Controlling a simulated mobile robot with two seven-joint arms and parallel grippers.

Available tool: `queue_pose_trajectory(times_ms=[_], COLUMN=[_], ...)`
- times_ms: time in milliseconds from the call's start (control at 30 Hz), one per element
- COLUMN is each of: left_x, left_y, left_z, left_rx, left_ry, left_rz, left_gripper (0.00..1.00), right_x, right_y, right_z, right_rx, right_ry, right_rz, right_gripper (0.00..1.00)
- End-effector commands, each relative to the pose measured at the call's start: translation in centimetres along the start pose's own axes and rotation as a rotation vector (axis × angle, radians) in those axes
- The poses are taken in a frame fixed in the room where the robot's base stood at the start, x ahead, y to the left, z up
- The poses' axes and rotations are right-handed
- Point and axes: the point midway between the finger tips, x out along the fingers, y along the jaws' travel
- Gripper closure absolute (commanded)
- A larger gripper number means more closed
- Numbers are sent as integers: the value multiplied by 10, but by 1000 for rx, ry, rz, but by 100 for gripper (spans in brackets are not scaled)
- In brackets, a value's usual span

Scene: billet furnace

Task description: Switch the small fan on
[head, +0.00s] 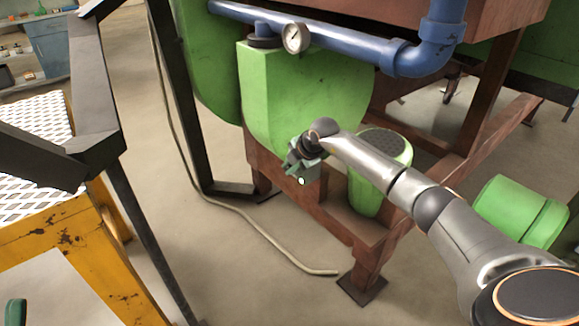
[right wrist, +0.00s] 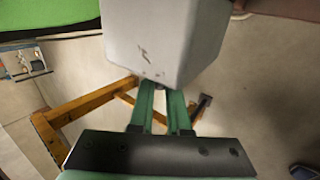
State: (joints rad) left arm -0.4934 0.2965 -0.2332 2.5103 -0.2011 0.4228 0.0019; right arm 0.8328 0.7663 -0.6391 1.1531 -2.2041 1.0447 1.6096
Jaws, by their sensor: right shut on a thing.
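The small fan appears to be the green rounded housing (head: 366,196) with a dark round grille (head: 382,143) on top, set in the brown frame. A pale grey box (right wrist: 158,40) fills the top middle of the right wrist view. My right gripper (head: 291,166) is beside the frame, left of the housing. Its green fingers (right wrist: 160,106) are nearly together at the lower edge of the grey box, shut on a part there that is mostly hidden. A dark green piece at the head view's bottom left edge may be my left gripper (head: 15,312); its jaws cannot be made out.
A blue pipe (head: 345,45) with a gauge (head: 295,38) runs above the green casing (head: 300,95). The brown frame's foot (head: 362,288) stands close by. A yellow stand (head: 85,250) and dark posts are at left. A hose (head: 250,222) lies on open floor.

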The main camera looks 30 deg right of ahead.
Motion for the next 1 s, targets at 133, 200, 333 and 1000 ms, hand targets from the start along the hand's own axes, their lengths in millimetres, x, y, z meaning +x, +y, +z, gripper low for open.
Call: queue_pose_trajectory(times_ms=[133, 200, 333, 1000], left_x=[0, 0, 0, 8], left_y=[0, 0, 0, -4], left_z=[0, 0, 0, -8], left_rx=[1, 1, 2, 21], left_ry=[0, 0, 0, 3], left_rz=[0, 0, 1, 5], left_gripper=[50, 50, 50, 50], right_x=[0, 0, 0, 1], right_y=[0, 0, -1, -6], right_z=[0, 0, 1, -2], right_rx=[0, 0, 0, 3], right_ry=[0, 0, -1, 4], right_rz=[0, 0, 22, 434], right_gripper=[100, 100, 100, 100])
